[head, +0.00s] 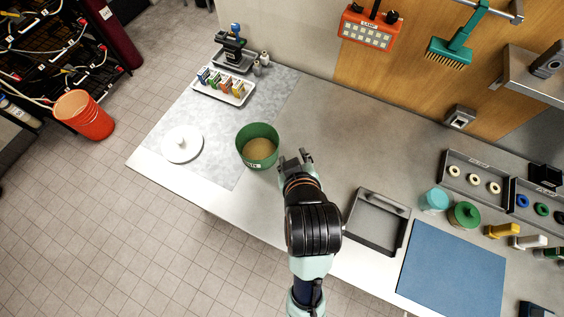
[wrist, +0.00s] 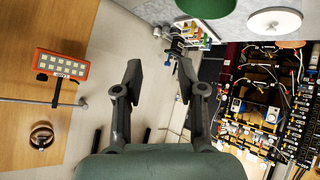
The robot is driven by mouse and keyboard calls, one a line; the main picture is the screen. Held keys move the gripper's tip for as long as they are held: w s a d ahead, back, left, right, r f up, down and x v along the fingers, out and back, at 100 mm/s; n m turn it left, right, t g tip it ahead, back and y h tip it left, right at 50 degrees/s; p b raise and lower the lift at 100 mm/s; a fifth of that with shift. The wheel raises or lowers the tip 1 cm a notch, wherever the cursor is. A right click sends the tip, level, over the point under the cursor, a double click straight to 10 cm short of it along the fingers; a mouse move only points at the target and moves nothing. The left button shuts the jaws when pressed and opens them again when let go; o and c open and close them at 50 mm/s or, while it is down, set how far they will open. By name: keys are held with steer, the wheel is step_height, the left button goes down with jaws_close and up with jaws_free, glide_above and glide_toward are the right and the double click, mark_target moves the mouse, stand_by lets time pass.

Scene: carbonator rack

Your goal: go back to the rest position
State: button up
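My gripper (head: 294,160) is open and empty in the head view, raised above the bench just right of a green bowl (head: 258,133) holding tan material. I cannot tell its exact height above the bench. In the wrist view, the two fingers of my gripper (wrist: 157,80) stand wide apart with nothing between them. The green bowl (wrist: 205,7) shows partly at the top edge of the wrist view.
A white lid (head: 182,147) lies left of the bowl. A white tray of small boxes (head: 238,98) stands behind it. A grey tray (head: 358,240), blue mat (head: 452,268) and cyan cup (head: 434,201) are at right. An orange box (head: 367,29) hangs on the wall. The bench behind the gripper is clear.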

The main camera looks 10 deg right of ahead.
steer(key=s+a+r+m+t+y, duration=0.1)
steer(key=s+a+r+m+t, duration=0.1)
steer(key=a+r, duration=0.3)
steer(key=a, duration=0.4)
steer(key=shift+s+r+m+t+y, duration=0.25)
steer(key=shift+r+m+t+y, duration=0.05)
steer(key=shift+t, duration=0.1)
steer(key=shift+a, duration=0.1)
step_height(320, 180, up, 12)
steer(key=p, duration=1.2)
steer(key=shift+r, duration=0.1)
